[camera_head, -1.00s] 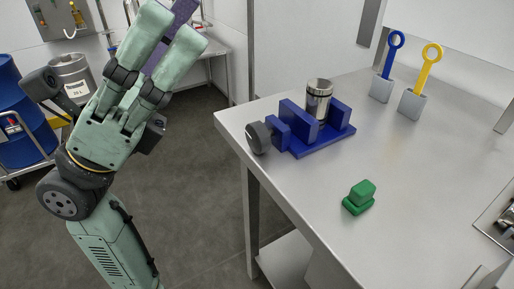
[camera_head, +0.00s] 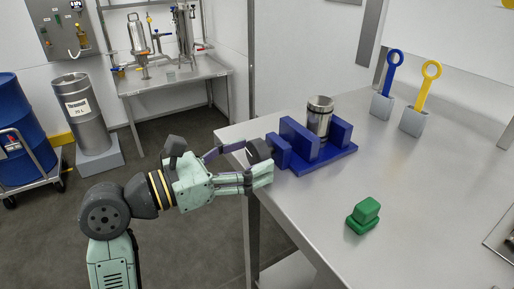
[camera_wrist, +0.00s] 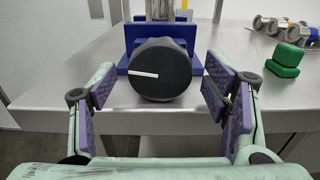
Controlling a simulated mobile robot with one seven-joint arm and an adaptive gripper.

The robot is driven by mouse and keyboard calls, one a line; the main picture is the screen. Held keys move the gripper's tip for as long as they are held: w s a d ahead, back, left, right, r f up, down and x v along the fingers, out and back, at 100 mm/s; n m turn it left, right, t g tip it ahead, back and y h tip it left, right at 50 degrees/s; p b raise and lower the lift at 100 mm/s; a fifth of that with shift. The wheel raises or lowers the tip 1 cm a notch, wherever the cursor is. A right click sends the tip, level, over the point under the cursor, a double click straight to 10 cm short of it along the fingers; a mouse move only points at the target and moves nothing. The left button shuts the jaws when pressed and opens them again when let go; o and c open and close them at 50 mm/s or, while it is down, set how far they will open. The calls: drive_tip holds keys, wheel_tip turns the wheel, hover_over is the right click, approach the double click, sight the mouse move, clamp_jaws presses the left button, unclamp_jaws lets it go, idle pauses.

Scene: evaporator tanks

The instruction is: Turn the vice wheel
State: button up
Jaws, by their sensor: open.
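The vice wheel (camera_wrist: 165,80) is a dark round knob with a white mark across its left half, pointing left in the wrist view. It sits on the front end of the blue vice (camera_head: 318,164) and hangs near the table's edge. In the head view the wheel (camera_head: 259,150) is partly hidden by my gripper. A metal cylinder (camera_head: 319,118) stands upright between the vice jaws. My gripper (camera_wrist: 157,90) is open, with one finger on each side of the wheel and a gap showing on both sides. It also shows in the head view (camera_head: 248,165).
A green block piece (camera_head: 363,216) lies on the steel table (camera_head: 420,200) in front of the vice. Blue (camera_head: 392,72) and yellow (camera_head: 427,84) ring-handled tools stand in grey holders at the back.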

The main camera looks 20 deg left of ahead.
drive_tip(key=shift+x, duration=1.05)
drive_tip(key=c, duration=1.2)
drive_tip(key=shift+o, duration=0.2)
drive_tip(key=shift+f+n+b, duration=0.4)
drive_tip(key=shift+n+b, duration=0.2)
drive_tip(key=shift+b, duration=0.65)
drive_tip(key=n, duration=0.1)
drive_tip(key=n+b, duration=0.1)
drive_tip(key=n, duration=0.1)
drive_tip(key=shift+r+n+b, duration=0.3)
drive_tip(key=shift+r, duration=0.1)
drive_tip(key=o, duration=1.2)
drive_tip(key=shift+c, duration=0.2)
